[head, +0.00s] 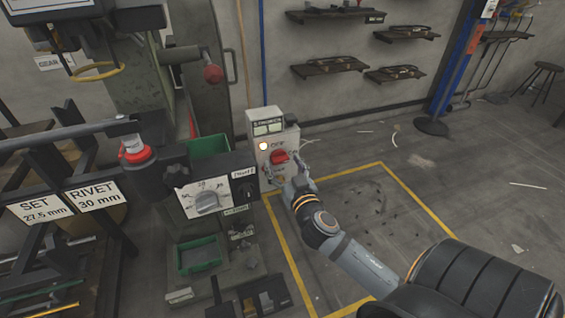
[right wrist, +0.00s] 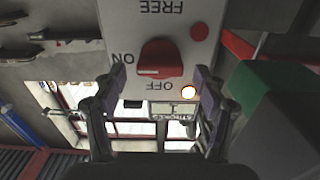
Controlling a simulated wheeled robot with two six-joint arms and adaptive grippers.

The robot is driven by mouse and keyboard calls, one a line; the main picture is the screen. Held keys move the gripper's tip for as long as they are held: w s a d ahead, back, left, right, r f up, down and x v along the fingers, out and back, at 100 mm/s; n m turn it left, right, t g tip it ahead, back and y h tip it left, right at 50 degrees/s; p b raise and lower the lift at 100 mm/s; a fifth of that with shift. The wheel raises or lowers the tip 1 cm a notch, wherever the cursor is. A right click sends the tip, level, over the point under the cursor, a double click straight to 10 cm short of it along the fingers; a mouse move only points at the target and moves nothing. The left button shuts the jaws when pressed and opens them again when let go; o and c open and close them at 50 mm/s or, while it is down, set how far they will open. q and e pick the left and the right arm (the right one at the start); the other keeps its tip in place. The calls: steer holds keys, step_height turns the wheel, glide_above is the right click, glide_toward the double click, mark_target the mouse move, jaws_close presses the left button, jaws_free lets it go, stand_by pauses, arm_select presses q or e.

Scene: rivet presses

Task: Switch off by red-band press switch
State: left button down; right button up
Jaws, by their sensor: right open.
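The grey switch box (head: 287,137) stands beyond the press; its face also shows, upside down, in the right wrist view (right wrist: 225,12). Its red switch knob (head: 279,157) fills the middle of the right wrist view (right wrist: 160,58), with ON beside it, OFF beneath it and FREE above. I cannot tell for sure which mark the knob points to. A lamp (head: 263,146) on the box glows. A red band (head: 137,154) circles a press part at left. My right gripper (right wrist: 158,78) is open, its fingers on both sides of the knob and apart from it. My left gripper is not in view.
A dial panel (head: 207,198) and green trays (head: 200,254) stand left of the box. Signs (head: 68,204) hang at far left. Shelves (head: 328,67) line the back wall.

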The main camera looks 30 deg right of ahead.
steer(key=shift+w+d, duration=0.15)
steer(key=shift+w, duration=0.35)
steer(key=c, duration=1.2)
steer(key=shift+o, duration=0.2)
